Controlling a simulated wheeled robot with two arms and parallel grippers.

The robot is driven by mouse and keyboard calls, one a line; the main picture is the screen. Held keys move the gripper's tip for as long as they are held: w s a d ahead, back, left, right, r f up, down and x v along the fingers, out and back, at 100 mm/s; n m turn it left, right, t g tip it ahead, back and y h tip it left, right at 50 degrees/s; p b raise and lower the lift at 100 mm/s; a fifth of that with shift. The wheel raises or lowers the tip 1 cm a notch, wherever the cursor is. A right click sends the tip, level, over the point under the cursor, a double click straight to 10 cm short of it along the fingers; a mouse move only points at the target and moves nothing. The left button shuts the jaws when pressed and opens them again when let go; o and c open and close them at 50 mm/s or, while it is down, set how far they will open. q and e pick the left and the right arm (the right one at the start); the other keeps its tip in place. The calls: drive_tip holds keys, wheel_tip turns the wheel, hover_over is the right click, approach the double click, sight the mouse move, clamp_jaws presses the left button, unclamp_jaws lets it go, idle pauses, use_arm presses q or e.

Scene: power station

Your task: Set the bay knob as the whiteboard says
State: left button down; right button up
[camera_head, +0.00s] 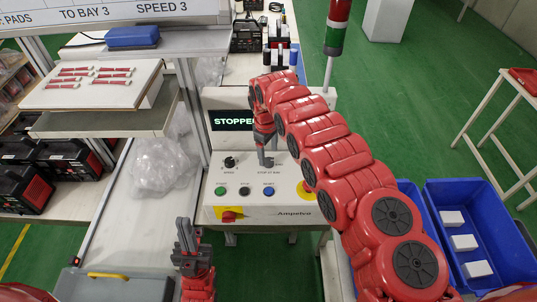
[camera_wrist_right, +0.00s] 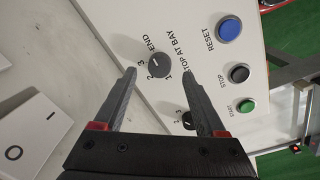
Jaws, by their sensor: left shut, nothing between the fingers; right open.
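The whiteboard (camera_head: 130,12) at the top left reads "TO BAY 3" and "SPEED 3"; its left part is cut off. The bay knob (camera_wrist_right: 159,65), small, round and black, shows in the right wrist view, labelled "STOP AT BAY" with 1, 2, 3 and END around it. I cannot tell surely which mark it points at. My right gripper (camera_head: 267,163) is over this knob, largely hiding it in the head view. Its open fingers lie either side of the knob in the wrist view, with gaps visible. My left gripper (camera_head: 185,228) is shut and empty, left of the control box.
The control box (camera_head: 222,206) has a "STOPPE…" display (camera_head: 232,121), a speed knob (camera_head: 230,161), green (camera_head: 220,190), black (camera_head: 244,191) and blue (camera_head: 268,191) buttons, and a red-yellow switch (camera_head: 229,215). Blue bins (camera_head: 497,212) stand at right. A signal tower (camera_head: 337,27) rises behind.

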sight(268, 160)
drive_tip(key=shift+a+f, duration=0.15)
drive_tip(key=shift+f, duration=0.6)
drive_tip(key=shift+w+f, duration=0.1)
drive_tip(key=shift+f, duration=0.8)
clamp_jaws()
